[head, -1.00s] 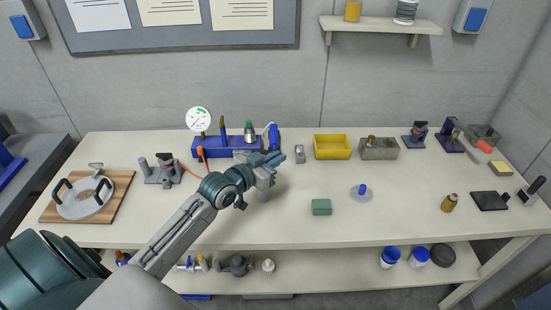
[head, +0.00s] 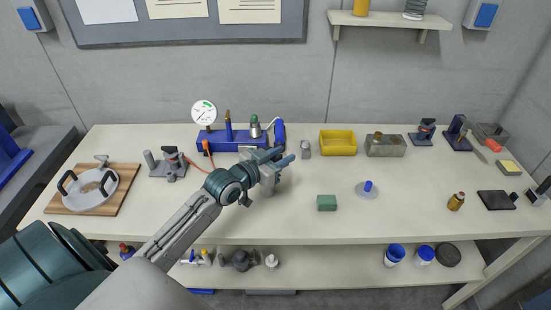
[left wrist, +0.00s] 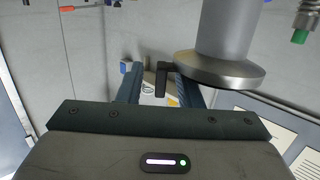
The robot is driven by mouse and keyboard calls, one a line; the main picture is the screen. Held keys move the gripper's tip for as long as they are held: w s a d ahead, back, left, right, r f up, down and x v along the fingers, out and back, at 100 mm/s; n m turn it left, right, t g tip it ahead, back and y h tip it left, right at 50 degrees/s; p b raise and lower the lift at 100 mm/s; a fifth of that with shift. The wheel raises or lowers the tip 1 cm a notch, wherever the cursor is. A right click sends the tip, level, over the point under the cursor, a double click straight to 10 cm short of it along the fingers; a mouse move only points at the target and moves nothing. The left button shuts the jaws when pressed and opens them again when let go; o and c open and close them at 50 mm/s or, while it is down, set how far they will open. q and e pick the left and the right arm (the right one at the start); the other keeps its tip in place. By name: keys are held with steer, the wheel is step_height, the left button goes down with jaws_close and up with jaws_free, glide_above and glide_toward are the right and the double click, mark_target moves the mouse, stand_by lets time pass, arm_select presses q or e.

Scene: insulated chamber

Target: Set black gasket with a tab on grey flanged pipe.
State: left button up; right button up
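The grey flanged pipe (head: 268,187) stands on the table, mostly behind my left gripper in the head view. In the left wrist view, which looks upside down, its wide flange (left wrist: 222,70) shows beside my fingers. A black L-shaped piece (left wrist: 162,80) next to the flange rim looks like the gasket's tab. The gasket's ring is not visible, so I cannot tell how it sits on the flange. My left gripper (head: 282,158) has its fingers apart, with the black piece in the gap between them (left wrist: 160,92). My right gripper is not in view.
A blue fixture with a gauge (head: 216,140) stands behind the gripper. A yellow bin (head: 338,143) and a green block (head: 327,203) are to the right. A grey fixture (head: 168,164) and a wooden board (head: 121,196) are to the left.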

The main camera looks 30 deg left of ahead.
arm_select(q)
steer(key=shift+s+a, duration=0.1)
steer(key=shift+s, duration=0.2)
steer(key=p+v, duration=0.2)
steer(key=v, duration=0.8)
